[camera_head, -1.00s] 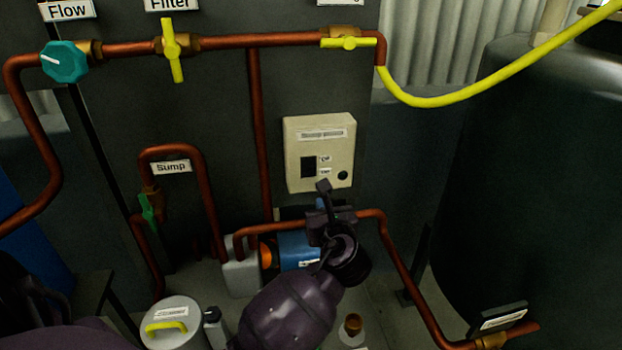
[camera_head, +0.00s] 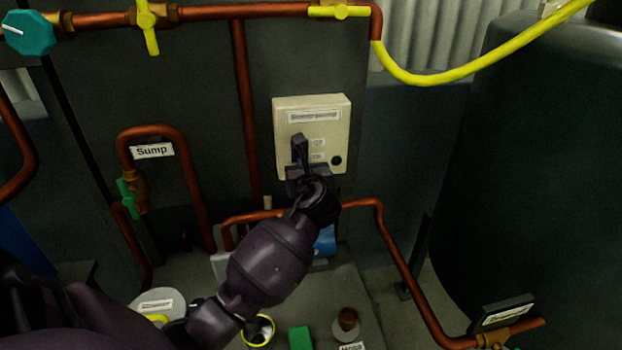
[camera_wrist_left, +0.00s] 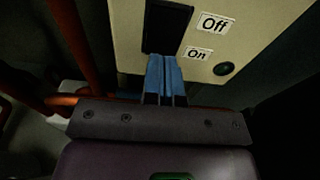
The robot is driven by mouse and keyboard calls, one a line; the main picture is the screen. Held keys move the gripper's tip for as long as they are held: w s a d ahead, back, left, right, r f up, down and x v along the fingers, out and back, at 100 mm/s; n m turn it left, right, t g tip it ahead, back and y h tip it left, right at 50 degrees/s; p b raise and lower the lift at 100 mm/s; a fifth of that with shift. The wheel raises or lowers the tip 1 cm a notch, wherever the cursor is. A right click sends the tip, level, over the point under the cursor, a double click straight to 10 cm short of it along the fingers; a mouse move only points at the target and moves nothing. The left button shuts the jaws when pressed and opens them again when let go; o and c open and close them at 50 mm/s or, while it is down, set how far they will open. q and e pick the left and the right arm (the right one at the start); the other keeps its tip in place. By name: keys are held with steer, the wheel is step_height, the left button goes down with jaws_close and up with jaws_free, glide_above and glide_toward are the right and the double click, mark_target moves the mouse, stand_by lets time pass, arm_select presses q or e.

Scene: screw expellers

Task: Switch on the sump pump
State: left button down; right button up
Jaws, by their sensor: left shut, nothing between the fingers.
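The sump pump's control box (camera_head: 340,120) is a beige box on the dark panel, with a label strip at its top. In the left wrist view the box (camera_wrist_left: 270,30) has a dark switch (camera_wrist_left: 165,27), Off and On labels and a dark round knob. My left gripper (camera_head: 300,148) is shut and empty in front of the box. In the wrist view its blue fingertips (camera_wrist_left: 163,58) overlap the lower end of the switch near the On label. I cannot tell whether they touch it. The switch's position is unclear. My right gripper is not in view.
Copper pipes (camera_head: 243,100) run above, left of and below the box. A blue pump (camera_head: 325,241) sits under it, partly hidden by my arm. A green sump valve (camera_head: 128,197) is at the left. A large dark tank (camera_head: 540,170) stands at the right. A yellow hose (camera_head: 450,75) hangs above.

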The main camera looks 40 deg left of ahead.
arm_select(q)
steer(key=shift+x, duration=0.95)
